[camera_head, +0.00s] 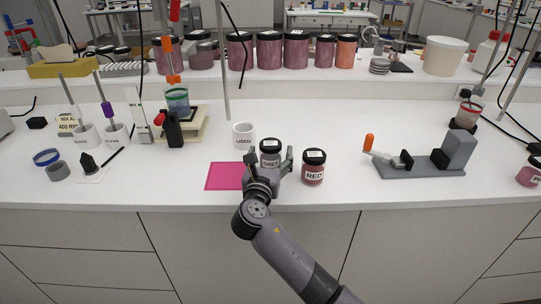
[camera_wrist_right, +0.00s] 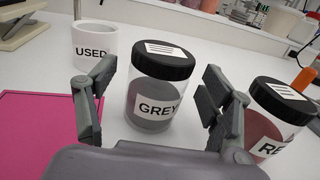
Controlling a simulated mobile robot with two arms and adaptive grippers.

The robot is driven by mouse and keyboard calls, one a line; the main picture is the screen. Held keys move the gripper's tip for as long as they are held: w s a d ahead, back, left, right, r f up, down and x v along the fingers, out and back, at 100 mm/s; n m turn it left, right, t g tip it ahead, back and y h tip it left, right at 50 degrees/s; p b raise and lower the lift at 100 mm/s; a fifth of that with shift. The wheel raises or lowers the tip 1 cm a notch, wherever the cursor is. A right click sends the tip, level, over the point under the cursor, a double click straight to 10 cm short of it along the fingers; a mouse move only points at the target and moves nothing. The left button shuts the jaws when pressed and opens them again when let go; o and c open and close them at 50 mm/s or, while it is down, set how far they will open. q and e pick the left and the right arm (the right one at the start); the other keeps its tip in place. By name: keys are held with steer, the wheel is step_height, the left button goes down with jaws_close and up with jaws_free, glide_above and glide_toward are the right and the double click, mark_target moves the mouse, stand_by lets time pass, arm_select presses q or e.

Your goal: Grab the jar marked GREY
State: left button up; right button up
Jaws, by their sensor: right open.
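The jar marked GREY (camera_head: 270,152) stands upright on the white bench, with a black lid and grey contents. In the right wrist view the GREY jar (camera_wrist_right: 155,95) is ahead, its label facing me. My right gripper (camera_head: 269,160) is open, with its fingers to the left and right of the jar. In the right wrist view the fingers of my right gripper (camera_wrist_right: 155,112) are spread and the jar lies between and beyond them; I cannot tell whether either touches it. My left gripper is not in view.
A jar marked RED (camera_head: 313,168) stands close to the right finger. A white cup marked USED (camera_head: 244,135) is behind left, and a pink mat (camera_head: 223,176) lies to the left. A grey stand (camera_head: 440,160) is further right. Bench between RED jar and stand is clear.

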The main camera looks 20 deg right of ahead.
steer(key=shift+x, duration=1.05)
steer(key=shift+a, duration=0.1)
steer(key=shift+s, duration=0.1)
steer(key=c, duration=1.3)
steer(key=shift+r, duration=0.1)
